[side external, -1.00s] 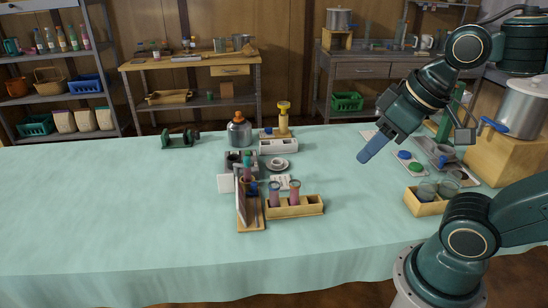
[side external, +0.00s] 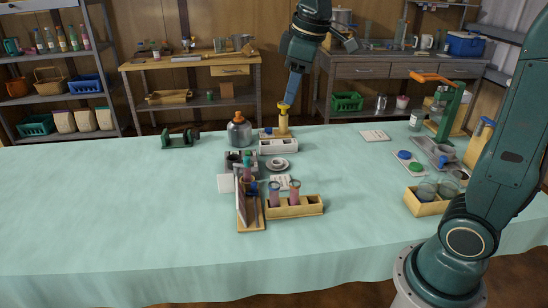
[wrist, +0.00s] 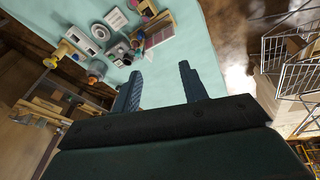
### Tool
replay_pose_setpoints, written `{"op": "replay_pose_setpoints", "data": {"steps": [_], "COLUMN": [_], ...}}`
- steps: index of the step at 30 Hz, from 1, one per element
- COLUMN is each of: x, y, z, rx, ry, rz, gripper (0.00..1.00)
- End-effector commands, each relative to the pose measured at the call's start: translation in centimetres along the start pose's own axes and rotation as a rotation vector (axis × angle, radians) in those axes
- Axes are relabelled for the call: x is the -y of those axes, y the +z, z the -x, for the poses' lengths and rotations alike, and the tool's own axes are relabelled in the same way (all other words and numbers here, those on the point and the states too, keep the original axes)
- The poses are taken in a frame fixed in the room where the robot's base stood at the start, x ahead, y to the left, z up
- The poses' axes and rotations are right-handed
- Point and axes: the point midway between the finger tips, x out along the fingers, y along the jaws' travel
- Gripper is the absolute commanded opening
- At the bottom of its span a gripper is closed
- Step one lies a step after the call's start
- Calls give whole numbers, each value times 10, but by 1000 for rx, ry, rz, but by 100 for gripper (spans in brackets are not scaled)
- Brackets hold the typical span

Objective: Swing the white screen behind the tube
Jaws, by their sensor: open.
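The white screen (side external: 224,183) is a small pale square plate. It stands at the left front of a dark grey block stand (side external: 235,160), in the middle of the table. A tube with a teal top and a reddish lower part (side external: 247,173) stands just right of the screen. My gripper (side external: 289,96) points down near the top of a yellow post (side external: 283,120), behind and right of the stand; I cannot tell if they touch. In the wrist view my gripper (wrist: 160,86) has its fingers apart with nothing between them. There the grey stand (wrist: 118,50) lies beyond the left finger.
A wooden rack (side external: 310,207) with pink tubes and an upright panel on a wooden base (side external: 250,223) stand in front of the screen. A round bottle (side external: 239,132), a white tray (side external: 279,146) and a saucer (side external: 277,164) are close behind.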

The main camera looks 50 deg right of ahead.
Motion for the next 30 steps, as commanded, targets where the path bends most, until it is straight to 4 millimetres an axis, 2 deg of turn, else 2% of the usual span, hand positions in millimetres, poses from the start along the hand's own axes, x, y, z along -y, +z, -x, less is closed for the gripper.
{"op": "replay_pose_setpoints", "data": {"steps": [6,15,24,30], "x": [-30,-69,-103,-122], "y": [-36,-76,-104,-114], "z": [-25,-69,-126,-167], "rx": [47,103,150,175], "ry": [-26,-71,-126,-166], "rz": [104,248,391,480], "gripper": [43,43,43,43]}}
